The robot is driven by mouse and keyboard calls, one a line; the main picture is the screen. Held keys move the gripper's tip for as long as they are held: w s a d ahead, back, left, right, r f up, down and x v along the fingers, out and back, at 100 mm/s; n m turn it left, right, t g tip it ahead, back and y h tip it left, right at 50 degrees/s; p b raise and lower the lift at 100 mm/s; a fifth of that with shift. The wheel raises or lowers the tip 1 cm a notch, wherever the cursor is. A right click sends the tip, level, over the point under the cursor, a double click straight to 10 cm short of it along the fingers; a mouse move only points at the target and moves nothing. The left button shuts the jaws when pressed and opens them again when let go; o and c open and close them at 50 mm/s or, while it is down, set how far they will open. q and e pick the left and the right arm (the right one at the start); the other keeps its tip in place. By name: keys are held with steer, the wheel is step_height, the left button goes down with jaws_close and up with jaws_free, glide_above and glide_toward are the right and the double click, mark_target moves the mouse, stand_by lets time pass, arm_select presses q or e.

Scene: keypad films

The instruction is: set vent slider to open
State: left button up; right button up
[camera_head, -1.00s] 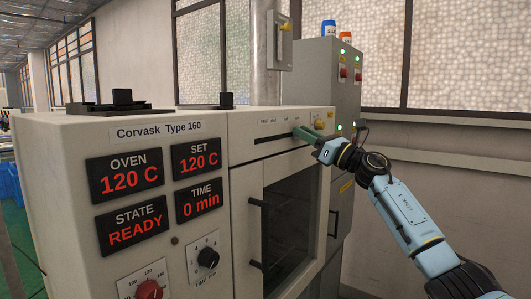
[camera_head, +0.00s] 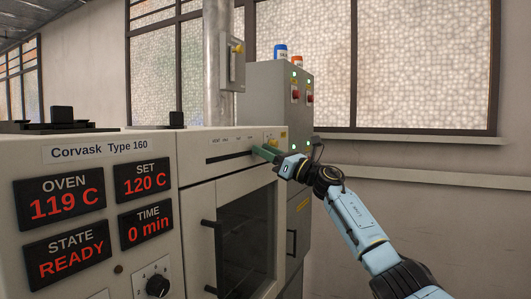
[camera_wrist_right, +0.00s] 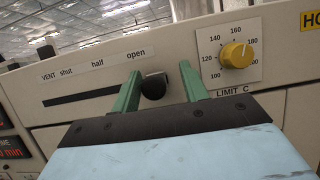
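The vent slider's black knob (camera_wrist_right: 154,86) sits at the right end of its dark slot (camera_wrist_right: 85,97), by the "open" label (camera_wrist_right: 136,53). My right gripper (camera_wrist_right: 160,82) has its two green fingers apart, one on each side of the knob. The left finger is very close to the knob; I cannot tell if it touches. In the head view my right gripper (camera_head: 262,152) is at the right end of the slot on the oven's upper panel (camera_head: 222,146), and the knob is hidden there. My left gripper is not in view.
A yellow limit dial (camera_wrist_right: 237,55) is just right of the fingers. Below the panel is the oven door (camera_head: 245,235) with black handles. A grey cabinet (camera_head: 275,95) with red switches stands behind. The oven display (camera_head: 59,205) reads 119 C.

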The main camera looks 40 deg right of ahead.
steer(key=shift+s+a, duration=0.1)
steer(key=shift+a, duration=0.1)
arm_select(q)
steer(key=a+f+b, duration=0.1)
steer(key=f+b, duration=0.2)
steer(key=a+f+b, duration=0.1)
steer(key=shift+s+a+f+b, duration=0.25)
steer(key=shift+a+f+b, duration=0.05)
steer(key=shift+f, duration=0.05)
arm_select(e)
steer(key=v, duration=1.3)
steer(key=shift+d, duration=0.15)
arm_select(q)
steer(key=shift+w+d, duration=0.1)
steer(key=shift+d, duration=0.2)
arm_select(e)
steer(key=shift+s, duration=0.15)
